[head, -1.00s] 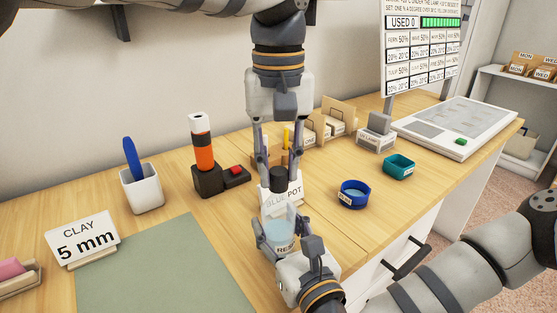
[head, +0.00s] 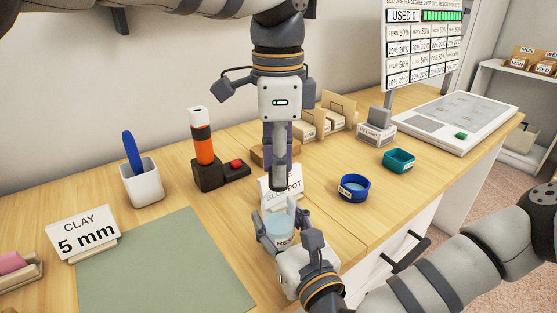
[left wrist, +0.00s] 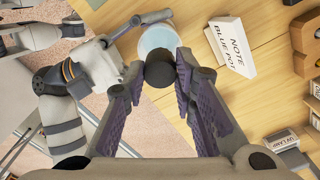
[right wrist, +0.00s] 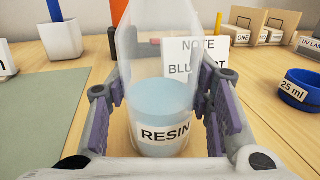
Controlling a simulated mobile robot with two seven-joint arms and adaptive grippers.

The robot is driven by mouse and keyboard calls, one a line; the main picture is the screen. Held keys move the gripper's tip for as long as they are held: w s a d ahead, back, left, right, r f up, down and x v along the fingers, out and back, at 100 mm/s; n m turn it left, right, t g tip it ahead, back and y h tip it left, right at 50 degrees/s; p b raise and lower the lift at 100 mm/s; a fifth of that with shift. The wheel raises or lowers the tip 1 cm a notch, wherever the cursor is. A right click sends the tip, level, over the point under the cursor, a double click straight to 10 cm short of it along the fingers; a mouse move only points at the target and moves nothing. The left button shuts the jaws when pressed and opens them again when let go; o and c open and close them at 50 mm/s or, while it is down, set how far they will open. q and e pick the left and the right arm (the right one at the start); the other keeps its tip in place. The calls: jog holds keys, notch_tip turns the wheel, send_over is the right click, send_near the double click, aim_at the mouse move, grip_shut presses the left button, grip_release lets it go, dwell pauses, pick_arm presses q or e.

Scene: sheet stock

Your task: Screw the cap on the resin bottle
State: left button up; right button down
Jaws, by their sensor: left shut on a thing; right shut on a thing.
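The clear resin bottle (head: 279,226), with pale blue liquid and a RESIN label, stands upright at the bench front; it also shows in the right wrist view (right wrist: 163,110). My right gripper (head: 285,238) is shut around its body, one finger on each side. My left gripper (head: 279,180) points down above the bottle. In the left wrist view it is shut on the black cap (left wrist: 159,72), which lies in line with the bottle top (left wrist: 155,42). I cannot tell whether cap and neck touch.
A NOTE BLUE POT card (right wrist: 196,52) stands close behind the bottle. A blue 25 ml dish (head: 354,188) and a teal dish (head: 398,160) are to the right. A green mat (head: 165,265) lies left; the bench between dishes and bottle is clear.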

pick_arm(q)
jog(key=m, duration=0.7)
jog(key=shift+m, duration=0.4)
jog(key=m, duration=1.6)
jog(key=shift+m, duration=0.3)
jog(key=o, duration=0.7)
jog(key=shift+r, duration=2.2)
